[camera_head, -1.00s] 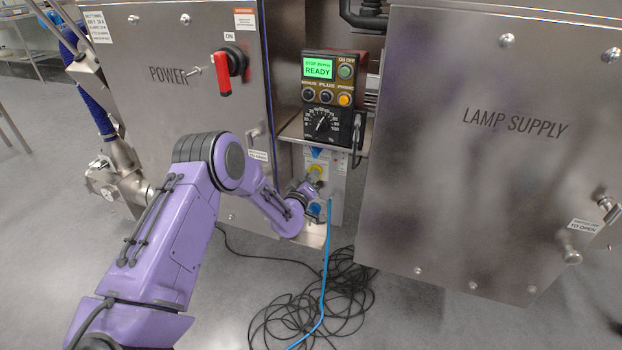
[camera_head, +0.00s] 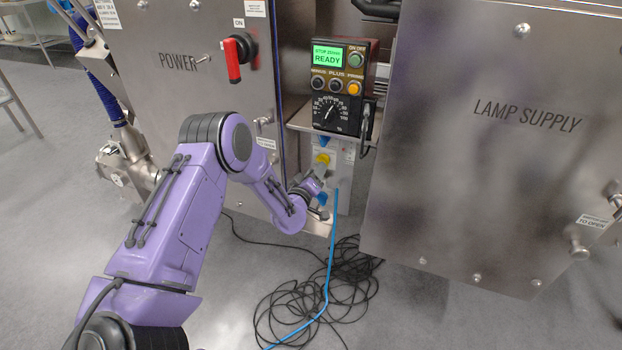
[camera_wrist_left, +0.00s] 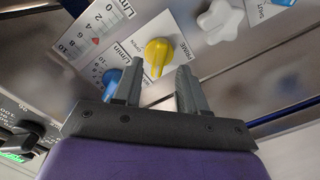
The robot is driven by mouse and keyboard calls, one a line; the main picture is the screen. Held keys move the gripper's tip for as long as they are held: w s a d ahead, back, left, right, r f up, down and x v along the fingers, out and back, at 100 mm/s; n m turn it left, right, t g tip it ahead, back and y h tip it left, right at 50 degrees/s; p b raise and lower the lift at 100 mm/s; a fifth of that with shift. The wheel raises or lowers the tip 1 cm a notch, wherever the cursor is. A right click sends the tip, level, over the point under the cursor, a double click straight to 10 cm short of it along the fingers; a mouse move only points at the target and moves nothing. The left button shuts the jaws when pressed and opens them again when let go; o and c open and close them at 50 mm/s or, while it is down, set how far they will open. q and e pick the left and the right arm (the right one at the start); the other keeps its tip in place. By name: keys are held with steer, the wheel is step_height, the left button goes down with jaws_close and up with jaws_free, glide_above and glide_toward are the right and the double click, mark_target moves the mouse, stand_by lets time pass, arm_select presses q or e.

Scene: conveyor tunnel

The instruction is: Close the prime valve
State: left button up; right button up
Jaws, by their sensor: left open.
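The prime valve is a yellow knob (camera_wrist_left: 160,55) on a pale plate lettered PRIME in the left wrist view. In the head view the yellow knob (camera_head: 321,158) sits on the panel under the pump controller, just above the gripper. My left gripper (camera_wrist_left: 158,85) is open, with its two fingers pointing at the panel and the yellow knob showing between and beyond their tips. Nothing is held between them. In the head view my left gripper (camera_head: 318,176) is small and partly hidden by its own wrist. My right gripper is not in view.
A white knob (camera_wrist_left: 220,20) and a blue knob (camera_wrist_left: 110,80) flank the yellow one. The controller (camera_head: 338,85) reads READY above. The POWER cabinet (camera_head: 180,90) and LAMP SUPPLY cabinet (camera_head: 490,170) stand either side. A blue hose (camera_head: 330,265) and coiled black cable (camera_head: 310,305) lie below.

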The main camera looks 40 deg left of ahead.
arm_select(q)
steer(key=v, duration=0.7)
steer(key=shift+s+p, duration=0.35)
steer(key=shift+p, duration=0.05)
